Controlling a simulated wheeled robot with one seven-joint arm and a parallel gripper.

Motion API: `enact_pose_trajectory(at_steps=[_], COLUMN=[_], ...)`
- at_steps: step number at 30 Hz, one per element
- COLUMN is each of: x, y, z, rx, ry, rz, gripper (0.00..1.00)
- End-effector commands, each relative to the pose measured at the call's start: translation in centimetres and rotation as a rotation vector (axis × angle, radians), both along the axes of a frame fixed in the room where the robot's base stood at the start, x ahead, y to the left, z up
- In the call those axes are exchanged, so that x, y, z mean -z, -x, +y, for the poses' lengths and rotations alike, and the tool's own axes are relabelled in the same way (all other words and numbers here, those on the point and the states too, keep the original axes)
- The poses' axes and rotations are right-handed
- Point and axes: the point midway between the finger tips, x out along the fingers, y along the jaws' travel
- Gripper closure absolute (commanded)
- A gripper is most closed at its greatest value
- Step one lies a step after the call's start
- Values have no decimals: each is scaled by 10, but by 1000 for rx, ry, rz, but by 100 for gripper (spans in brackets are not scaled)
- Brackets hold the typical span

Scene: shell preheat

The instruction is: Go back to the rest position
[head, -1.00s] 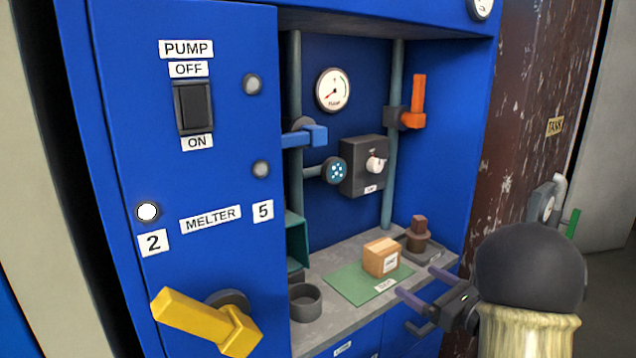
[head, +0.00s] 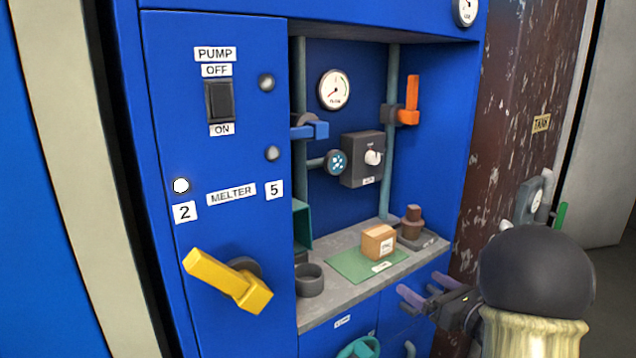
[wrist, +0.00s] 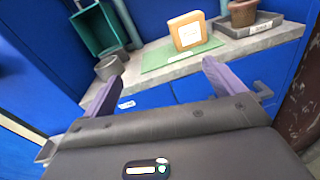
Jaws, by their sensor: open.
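My gripper (head: 426,294) is open and empty in front of the blue cabinet, just below the level of the grey counter (head: 345,290). In the wrist view my gripper (wrist: 158,82) shows two purple fingers spread apart with nothing between them. A tan box (head: 378,243) with a white label sits on a green mat (head: 352,267) on the counter, beyond and apart from the fingers. The box also shows in the wrist view (wrist: 187,30).
A brown pot (head: 412,224) stands on a grey tray at the counter's right. A grey cup (head: 309,279) stands at its left. A yellow lever (head: 228,280), blue handle (head: 309,127) and orange handle (head: 410,100) stick out. A rusty brown panel (head: 515,120) stands at right.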

Motion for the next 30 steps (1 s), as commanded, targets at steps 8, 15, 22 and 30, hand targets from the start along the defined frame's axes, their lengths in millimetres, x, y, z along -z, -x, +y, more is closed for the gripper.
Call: enact_pose_trajectory(at_steps=[8, 15, 22, 30], x=[2, 10, 28, 58], y=[-8, -12, 0, 43], z=[-2, -6, -8, 2], rx=[118, 305, 599, 990], ry=[-157, -420, -857, -1422], rz=[150, 362, 633, 884], gripper=[6, 6, 6, 6])
